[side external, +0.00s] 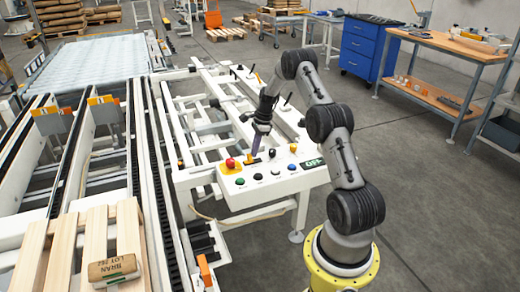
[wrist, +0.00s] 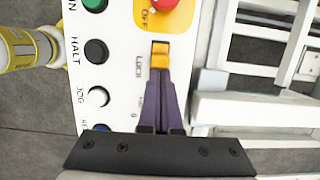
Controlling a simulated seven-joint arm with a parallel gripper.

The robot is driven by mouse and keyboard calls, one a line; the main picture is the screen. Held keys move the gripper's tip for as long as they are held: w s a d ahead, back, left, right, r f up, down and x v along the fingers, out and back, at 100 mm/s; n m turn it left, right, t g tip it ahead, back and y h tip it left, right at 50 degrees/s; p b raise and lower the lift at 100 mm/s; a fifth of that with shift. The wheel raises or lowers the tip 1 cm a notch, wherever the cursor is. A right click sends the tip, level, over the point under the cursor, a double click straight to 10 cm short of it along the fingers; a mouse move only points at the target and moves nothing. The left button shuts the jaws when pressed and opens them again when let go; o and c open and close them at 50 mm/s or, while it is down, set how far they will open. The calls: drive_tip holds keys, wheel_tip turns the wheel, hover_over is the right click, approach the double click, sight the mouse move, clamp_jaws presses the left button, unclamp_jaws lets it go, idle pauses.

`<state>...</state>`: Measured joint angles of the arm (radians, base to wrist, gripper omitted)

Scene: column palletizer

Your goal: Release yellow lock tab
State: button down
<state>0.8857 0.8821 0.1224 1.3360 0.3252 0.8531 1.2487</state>
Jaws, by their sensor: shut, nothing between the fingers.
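The yellow lock tab (wrist: 160,54) sits in a slot on the white control panel (wrist: 122,62), beside the printed word LOCK. It also shows small in the side view (side external: 253,160). My gripper (wrist: 161,74) has purple fingers, shut together with nothing between them. In the wrist view the fingertips lie at the near edge of the tab; I cannot tell whether they touch it. In the side view my gripper (side external: 255,152) points down at the panel, just above the tab. The fingers hide the panel below the tab.
A red button (side external: 230,163) on a yellow plate marked OFF stands close beyond the tab. Green (wrist: 95,4), black (wrist: 96,51), white (wrist: 98,97) and blue buttons line the panel's left side in the wrist view. White frame rails (wrist: 250,105) lie to the right.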

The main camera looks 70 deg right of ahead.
drive_tip(key=v, duration=1)
idle(0.5)
